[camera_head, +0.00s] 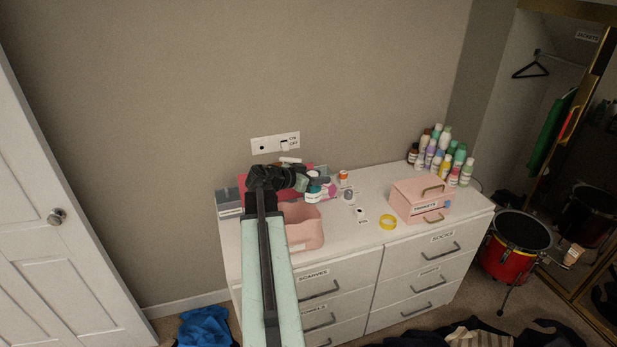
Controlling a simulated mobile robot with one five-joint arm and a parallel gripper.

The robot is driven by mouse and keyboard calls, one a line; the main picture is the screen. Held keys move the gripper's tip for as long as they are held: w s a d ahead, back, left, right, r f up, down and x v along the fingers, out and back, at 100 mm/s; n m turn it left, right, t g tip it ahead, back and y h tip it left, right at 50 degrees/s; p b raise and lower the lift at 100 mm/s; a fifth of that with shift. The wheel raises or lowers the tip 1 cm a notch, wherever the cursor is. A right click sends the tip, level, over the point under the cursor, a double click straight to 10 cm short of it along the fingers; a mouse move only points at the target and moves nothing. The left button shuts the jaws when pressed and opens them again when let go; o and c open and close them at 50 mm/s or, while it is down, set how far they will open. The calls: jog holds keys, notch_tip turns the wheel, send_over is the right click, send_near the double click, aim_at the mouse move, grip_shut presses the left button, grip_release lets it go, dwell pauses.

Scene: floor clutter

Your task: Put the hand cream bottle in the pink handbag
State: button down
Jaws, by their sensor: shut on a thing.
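My gripper (300,181) is at the end of my outstretched arm, above the left part of the white dresser. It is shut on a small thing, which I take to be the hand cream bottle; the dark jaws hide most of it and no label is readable. A pink, open-topped soft container (306,232), which looks like the pink handbag, stands on the dresser just below and in front of the gripper. My arm covers its left side, and its inside is hardly visible. The gripper is above and behind its opening, seemingly apart from it.
The dresser top (370,195) holds a pink labelled box (407,203) with a handle, a yellow ring (388,222) and several bottles (440,150) at the back right. More small bottles (328,187) stand close right of the gripper. A wall (200,80) rises behind.

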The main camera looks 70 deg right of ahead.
aim_at(305, 201)
jog(key=shift+w+a, duration=0.15)
jog(key=shift+w, duration=0.25)
notch_tip(305, 201, down, 10)
jog(key=b, duration=1)
jog(key=shift+s+r, duration=0.1)
jog(key=c, duration=0.9)
grip_release()
jog(key=p+v, duration=0.3)
jog(key=v, duration=0.4)
jog(key=shift+s, duration=0.1)
jog(key=shift+w+a+r, duration=0.2)
jog(key=shift+w+a, duration=0.05)
jog(key=shift+a, duration=0.15)
